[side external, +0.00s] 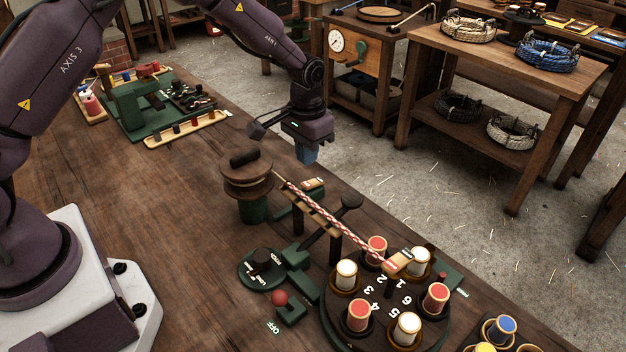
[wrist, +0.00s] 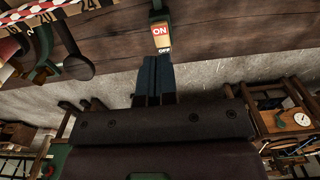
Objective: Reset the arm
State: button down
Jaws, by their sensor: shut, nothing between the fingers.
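My gripper (side external: 306,153) is shut and empty. In the side view it hangs in the air above the far edge of the workbench, behind and to the right of the wooden spool post (side external: 247,180). In the wrist view its blue fingers (wrist: 155,82) lie side by side. A switch plate marked ON and OFF (wrist: 162,36) shows just beyond the fingertips in the wrist view. A red-and-white rope (side external: 335,223) runs from the spool post to the numbered carousel (side external: 384,292), which bears several red and white bobbins.
A lever with a red knob (side external: 280,298) stands near the carousel, by an OFF label. A green machine (side external: 135,105) and a rack of small parts (side external: 187,128) stand at the back left. The middle-left of the workbench (side external: 150,195) is clear. A shelf table (side external: 500,65) with rope coils stands beyond.

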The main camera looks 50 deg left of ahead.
jog(key=shift+r, duration=0.75)
jog(key=shift+r, duration=0.2)
jog(key=s+r+t, duration=0.1)
jog(key=s+r, duration=0.4)
jog(key=r, duration=0.3)
jog(key=s+r+t, duration=0.1)
jog(key=s+r, duration=0.3)
jog(key=r, duration=0.5)
jog(key=s+r+t, duration=0.1)
jog(key=s+r, duration=0.1)
jog(key=s, duration=0.7)
jog(key=s+r+t, duration=0.2)
jog(key=s+r, duration=0.1)
jog(key=s, duration=0.6)
jog(key=shift+s+r+t, duration=0.2)
jog(key=shift+s+t, duration=0.1)
